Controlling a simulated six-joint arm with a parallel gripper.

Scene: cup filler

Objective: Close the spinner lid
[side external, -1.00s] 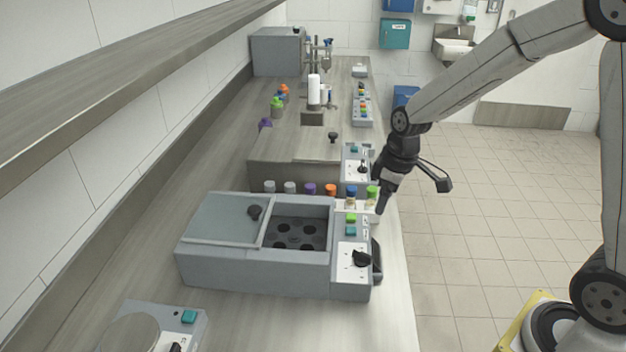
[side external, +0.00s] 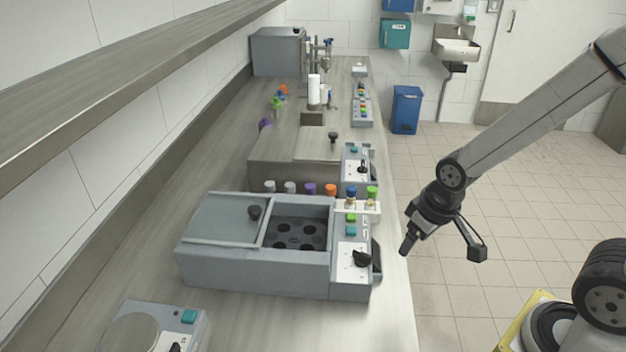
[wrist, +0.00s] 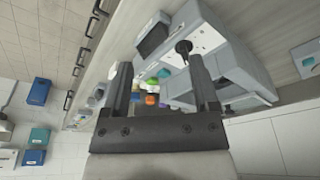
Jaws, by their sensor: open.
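The spinner (side external: 250,278) is a grey box on the counter in the side external view. Its lid (side external: 215,220), a flat grey panel with a black knob (side external: 254,212), covers the left part. The right part is open and shows a dark rotor (side external: 297,236) with several round holes; no vials show in them. My gripper (side external: 405,250) is open and empty, beyond the counter's right edge, to the right of the spinner and apart from it. In the wrist view the two fingers (wrist: 158,65) are spread, with nothing held between them.
A white rack (side external: 345,207) with capped vials sits at the spinner's back right, beside a control panel with a black dial (side external: 361,258). Another grey unit (side external: 290,162) stands behind. A long shelf (side external: 110,95) runs above left.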

